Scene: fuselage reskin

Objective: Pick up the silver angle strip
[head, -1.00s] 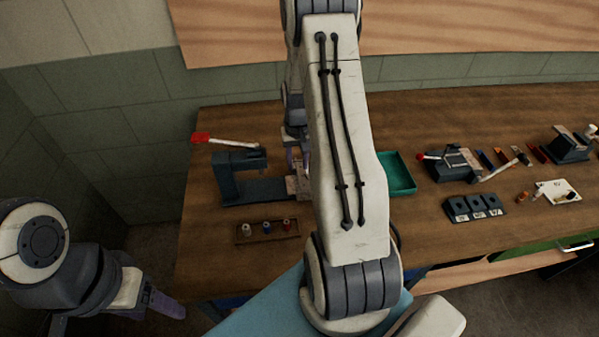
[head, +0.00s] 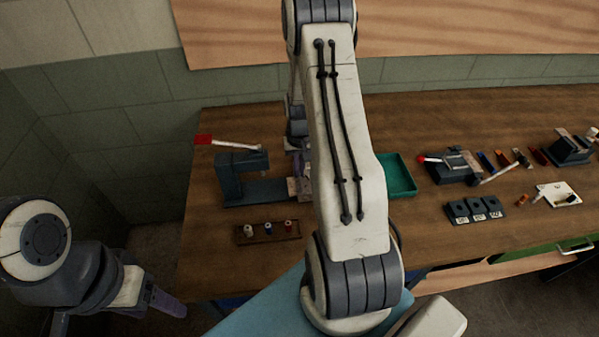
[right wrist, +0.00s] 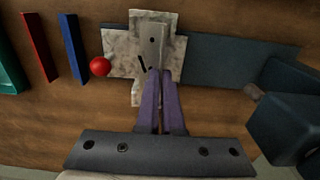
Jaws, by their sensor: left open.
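The silver angle strip (right wrist: 150,42) shows in the right wrist view as a pale bent piece with a dark hole, lying on a mottled grey block (right wrist: 122,52). My right gripper (right wrist: 159,74) has its purple fingers close together, with a narrow gap, at the strip's near end. I cannot tell whether they press on it. In the head view my right arm hides most of the strip's place, and the right gripper (head: 301,165) is only partly visible. My left gripper (head: 165,303) is open and empty, low at the left, off the table.
A dark bench tool (head: 232,178) with a red-tipped lever (head: 203,140) stands just left of the right gripper. A wooden rack (head: 267,233) with small spools lies in front. A green tray (head: 397,172) is to the right. A red ball (right wrist: 100,67) is beside the block.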

